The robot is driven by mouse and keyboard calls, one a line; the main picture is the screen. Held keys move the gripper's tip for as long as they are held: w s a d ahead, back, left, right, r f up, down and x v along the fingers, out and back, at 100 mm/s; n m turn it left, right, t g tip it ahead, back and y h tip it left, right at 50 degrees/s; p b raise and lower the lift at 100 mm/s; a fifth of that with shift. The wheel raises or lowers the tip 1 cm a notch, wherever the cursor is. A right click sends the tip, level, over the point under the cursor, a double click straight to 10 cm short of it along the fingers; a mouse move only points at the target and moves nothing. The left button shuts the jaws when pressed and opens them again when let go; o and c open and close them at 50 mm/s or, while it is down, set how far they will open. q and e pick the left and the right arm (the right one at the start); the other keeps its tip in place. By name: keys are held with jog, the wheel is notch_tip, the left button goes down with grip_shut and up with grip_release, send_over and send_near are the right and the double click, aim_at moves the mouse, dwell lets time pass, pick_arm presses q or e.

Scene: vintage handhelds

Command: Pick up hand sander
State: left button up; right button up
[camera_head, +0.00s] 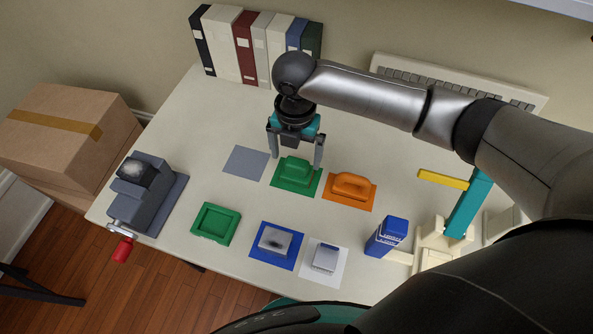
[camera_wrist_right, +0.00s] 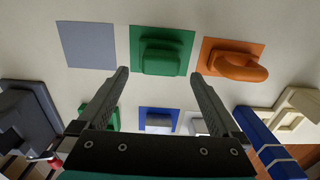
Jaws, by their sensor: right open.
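A green block with a raised grip (camera_head: 297,172) sits on a green mat; it also shows at top centre of the right wrist view (camera_wrist_right: 161,56). An orange tool with a raised handle (camera_head: 351,186) sits on an orange mat to its right, and it shows in the right wrist view (camera_wrist_right: 236,66). I cannot tell for certain which of the two is the hand sander. My right gripper (camera_head: 296,162) is open and empty, pointing down just above and behind the green block, with its fingers spread wider than the grip. My left gripper is out of view.
A bare grey mat (camera_head: 246,162) lies left of the green block. A green tray (camera_head: 214,224), a blue mat (camera_head: 275,245) and a white mat (camera_head: 324,263) with grey pieces lie in front. A grey vise (camera_head: 146,193) stands left, a blue box (camera_head: 387,236) right, binders (camera_head: 246,47) behind.

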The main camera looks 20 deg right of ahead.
aim_at(297, 162)
jog(key=shift+f, duration=0.7)
notch_tip(297, 162, down, 5)
jog(key=shift+w+d+f+b, duration=0.1)
jog(key=shift+w+d+b, duration=0.05)
jog(key=shift+b, duration=0.55)
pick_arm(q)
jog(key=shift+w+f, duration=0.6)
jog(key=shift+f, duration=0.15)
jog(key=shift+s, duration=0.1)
pick_arm(e)
jog(key=c, duration=1.1)
jog(key=shift+o, duration=0.2)
pick_arm(q)
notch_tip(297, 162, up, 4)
jog(key=p, duration=0.4)
pick_arm(e)
notch_tip(297, 162, up, 20)
